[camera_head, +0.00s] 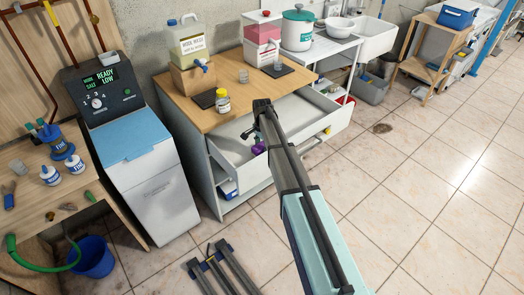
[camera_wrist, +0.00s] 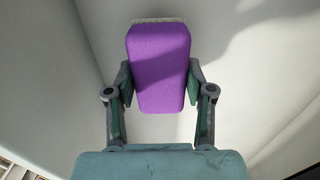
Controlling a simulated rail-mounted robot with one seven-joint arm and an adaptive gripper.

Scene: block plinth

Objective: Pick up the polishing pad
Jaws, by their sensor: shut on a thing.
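The polishing pad (camera_wrist: 158,70) is a purple block with a thin pale layer at its far end. In the wrist view it stands between the two fingers of my gripper (camera_wrist: 160,95), which are shut on its sides. In the head view a small part of the purple pad (camera_head: 258,149) shows beside my gripper (camera_head: 256,134), inside the open white drawer (camera_head: 303,119). My arm hides much of the drawer's middle. Whether the pad touches the drawer floor I cannot tell.
A softener unit (camera_head: 150,175) is at left. Tiled floor is open at right.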

